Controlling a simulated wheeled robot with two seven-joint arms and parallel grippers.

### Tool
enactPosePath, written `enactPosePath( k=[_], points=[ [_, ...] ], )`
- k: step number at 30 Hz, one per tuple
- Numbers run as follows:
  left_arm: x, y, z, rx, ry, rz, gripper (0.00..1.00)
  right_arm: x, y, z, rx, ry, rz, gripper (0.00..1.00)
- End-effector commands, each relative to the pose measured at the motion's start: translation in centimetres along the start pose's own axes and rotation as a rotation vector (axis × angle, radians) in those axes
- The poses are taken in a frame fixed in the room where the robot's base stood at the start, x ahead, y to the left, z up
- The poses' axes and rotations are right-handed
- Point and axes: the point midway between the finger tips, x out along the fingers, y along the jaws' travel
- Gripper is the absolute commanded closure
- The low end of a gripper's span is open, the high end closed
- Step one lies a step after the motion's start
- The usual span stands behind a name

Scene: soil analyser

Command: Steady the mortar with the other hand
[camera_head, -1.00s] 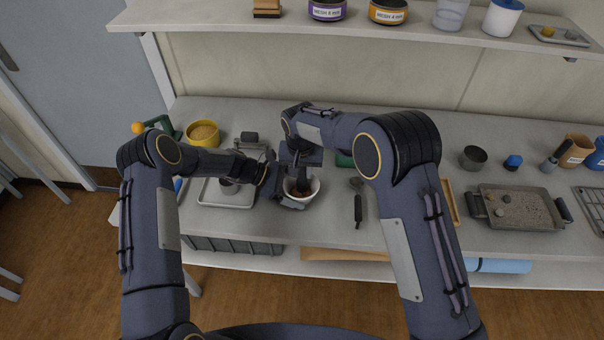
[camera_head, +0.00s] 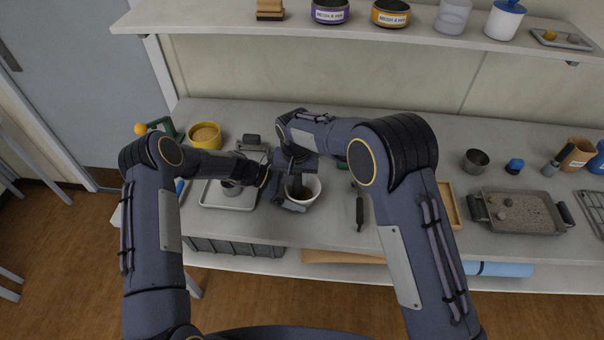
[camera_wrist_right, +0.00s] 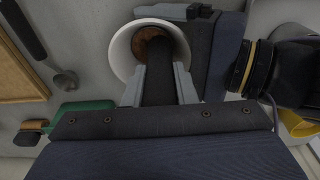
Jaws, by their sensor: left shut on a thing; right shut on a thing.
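The mortar (camera_head: 314,185) is a white bowl with brown soil inside, standing near the front of the bench; in the right wrist view its rim (camera_wrist_right: 121,48) rings the pestle's lower end. My left gripper (camera_head: 287,202) is shut on the mortar's left side; a grey finger of it shows at the rim in the right wrist view (camera_wrist_right: 172,11). My right gripper (camera_head: 297,168) is above the mortar, shut on the dark pestle (camera_wrist_right: 159,78), whose lower end reaches into the soil. The exact contact of the left fingers is partly hidden.
A metal tray (camera_head: 209,200) lies left of the mortar, under my left arm, with a yellow tub (camera_head: 205,136) behind it. A dark-handled spoon (camera_head: 360,211) lies to the right. A wooden frame (camera_head: 450,204) and grey pan (camera_head: 520,212) are farther right.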

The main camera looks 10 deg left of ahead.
Motion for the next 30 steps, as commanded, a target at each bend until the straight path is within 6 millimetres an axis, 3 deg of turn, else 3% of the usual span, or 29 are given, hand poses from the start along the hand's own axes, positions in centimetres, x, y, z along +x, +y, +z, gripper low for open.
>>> enactPosePath(
  k=[4,8,23,28,30],
  points=[
    [0.0,0.0,0.1,0.001,-0.002,0.0,0.41,-0.2,1.2,0.8,0.003,0.0,0.001,0.98],
    [0.0,0.0,0.1,0.001,-0.002,0.0,0.41,0.0,1.1,-0.4,0.002,0.001,0.0,0.98],
    [0.0,0.0,0.1,0.001,-0.002,0.0,0.41,0.1,1.1,-0.3,0.001,0.0,0.001,0.98],
    [0.0,0.0,0.1,0.001,-0.002,0.001,0.41,-0.1,1.1,0.9,0.0,-0.001,0.001,0.98],
    [0.0,0.1,0.1,0.001,-0.002,0.001,0.41,0.1,1.9,0.5,0.004,-0.001,0.002,0.98]
  ],
)
